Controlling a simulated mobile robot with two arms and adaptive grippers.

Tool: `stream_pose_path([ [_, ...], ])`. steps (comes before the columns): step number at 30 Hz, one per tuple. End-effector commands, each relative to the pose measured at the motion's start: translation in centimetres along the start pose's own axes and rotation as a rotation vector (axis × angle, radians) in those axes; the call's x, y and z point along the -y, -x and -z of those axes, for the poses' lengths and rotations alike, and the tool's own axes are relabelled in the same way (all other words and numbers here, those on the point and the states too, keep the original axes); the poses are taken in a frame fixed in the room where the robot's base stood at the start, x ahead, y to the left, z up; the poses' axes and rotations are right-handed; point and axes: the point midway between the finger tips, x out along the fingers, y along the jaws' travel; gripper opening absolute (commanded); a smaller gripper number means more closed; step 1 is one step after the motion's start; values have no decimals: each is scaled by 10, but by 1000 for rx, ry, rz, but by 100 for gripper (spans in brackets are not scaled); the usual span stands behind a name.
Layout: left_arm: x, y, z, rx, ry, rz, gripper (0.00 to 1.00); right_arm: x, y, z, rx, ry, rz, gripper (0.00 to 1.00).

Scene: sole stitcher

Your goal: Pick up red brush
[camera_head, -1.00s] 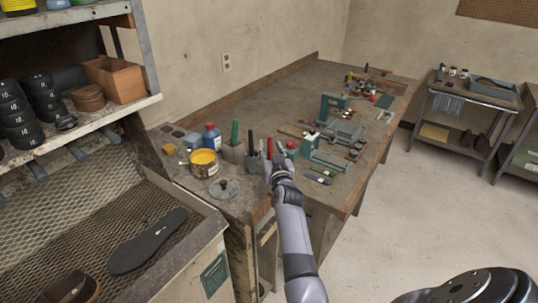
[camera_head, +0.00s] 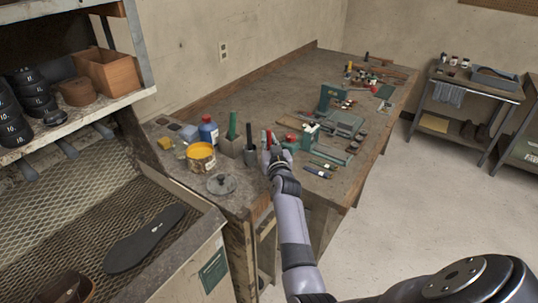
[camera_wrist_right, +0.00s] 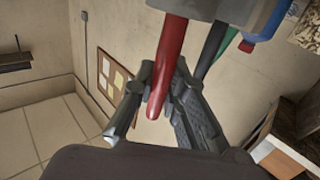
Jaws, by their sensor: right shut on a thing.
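The red brush (camera_head: 269,138) shows as a slim red handle standing upright near the front edge of the workbench. My right gripper (camera_head: 271,156) is at this handle, and the wrist view shows its fingers (camera_wrist_right: 165,88) shut around the handle (camera_wrist_right: 172,50). The rounded red end sticks out past the fingers. The brush's other end is out of sight, so I cannot tell whether it still stands in a holder. My left gripper is not in view.
A green handle (camera_head: 233,126) and a black handle (camera_head: 249,135) stand close to the left. A yellow can (camera_head: 201,163), a blue bottle (camera_head: 209,132) and a glass lid (camera_head: 221,184) are further left. Green fixtures (camera_head: 330,155) and small tools lie to the right.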

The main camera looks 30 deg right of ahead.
Motion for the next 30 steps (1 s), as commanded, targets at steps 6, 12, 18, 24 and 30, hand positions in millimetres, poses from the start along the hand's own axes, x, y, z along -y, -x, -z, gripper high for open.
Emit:
stream_pose_path([
  [6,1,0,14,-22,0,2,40,0,0,0,-1,0,0,0],
  [12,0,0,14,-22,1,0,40,0,0,3,-3,-1,0,0],
  [18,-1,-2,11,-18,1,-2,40,1,0,21,-6,-2,0,0],
  [24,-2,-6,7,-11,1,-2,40,0,0,59,-8,-3,-1,0],
  [30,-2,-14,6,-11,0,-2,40,0,0,109,-9,-2,-1,0],
])
